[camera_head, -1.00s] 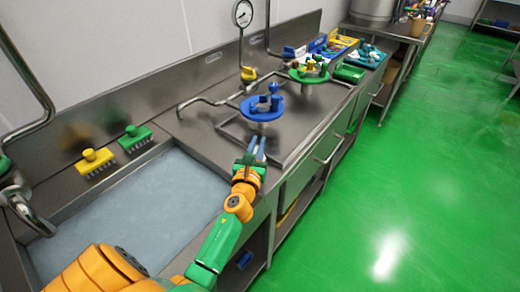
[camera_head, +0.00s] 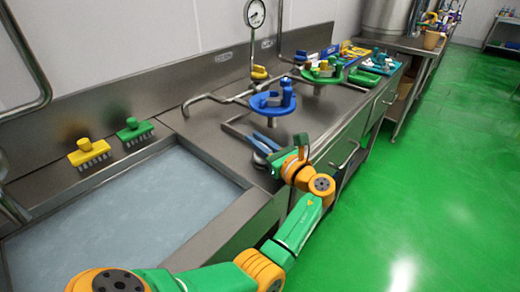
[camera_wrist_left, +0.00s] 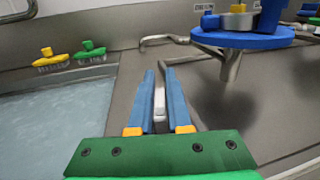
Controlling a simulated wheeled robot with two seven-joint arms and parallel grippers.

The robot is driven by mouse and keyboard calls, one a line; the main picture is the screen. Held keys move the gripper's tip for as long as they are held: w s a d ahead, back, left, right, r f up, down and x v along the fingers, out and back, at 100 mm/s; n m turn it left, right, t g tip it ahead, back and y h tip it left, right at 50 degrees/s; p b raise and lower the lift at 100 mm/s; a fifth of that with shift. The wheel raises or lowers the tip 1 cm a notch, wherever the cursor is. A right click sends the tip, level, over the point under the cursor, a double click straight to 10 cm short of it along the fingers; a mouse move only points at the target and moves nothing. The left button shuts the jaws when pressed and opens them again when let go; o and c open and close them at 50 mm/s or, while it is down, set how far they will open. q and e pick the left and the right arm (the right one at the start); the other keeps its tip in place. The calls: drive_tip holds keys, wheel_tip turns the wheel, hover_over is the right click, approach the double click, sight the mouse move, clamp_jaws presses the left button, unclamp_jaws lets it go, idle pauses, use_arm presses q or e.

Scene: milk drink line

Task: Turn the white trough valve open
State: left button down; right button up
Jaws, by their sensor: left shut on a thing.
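My left gripper (camera_head: 257,141) is over the steel rim right of the water trough, its two blue fingers reaching forward. In the left wrist view the left gripper (camera_wrist_left: 160,72) is closed on a small whitish piece (camera_wrist_left: 160,108) that shows between its fingers. This piece looks like the white trough valve's handle; its base is hidden. In the head view a small grey rounded part (camera_head: 261,164) shows beside the fingers, and the rest of the valve cannot be made out. My right gripper is not in view.
The water trough (camera_head: 252,212) lies left, with a yellow brush (camera_head: 88,153) and a green brush (camera_head: 134,130) behind it. A blue round holder (camera_head: 264,109) stands beyond my gripper. A green round holder (camera_head: 320,77) is farther back. The green floor at right is clear.

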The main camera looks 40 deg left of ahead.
use_arm(q)
drive_tip(key=shift+s+f+n+g+y+b, duration=0.1)
drive_tip(key=shift+s+n+g+y+b, duration=0.1)
drive_tip(key=shift+n+g+b, duration=0.65)
drive_tip(key=shift+s+f+n+g+y+b, duration=0.15)
drive_tip(key=shift+n+g+b, duration=0.2)
drive_tip(key=shift+g+b, duration=0.5)
drive_tip(key=shift+r+g, duration=0.15)
drive_tip(key=shift+g, duration=0.15)
drive_tip(key=c, duration=0.9)
unclamp_jaws()
drive_tip(key=shift+a, duration=0.15)
drive_tip(key=shift+c, duration=0.2)
drive_tip(key=shift+o, duration=0.4)
drive_tip(key=shift+a, duration=0.1)
drive_tip(key=d+b, duration=0.1)
drive_tip(key=d, duration=0.6)
drive_tip(key=shift+s+d, duration=0.1)
drive_tip(key=shift+s, duration=0.1)
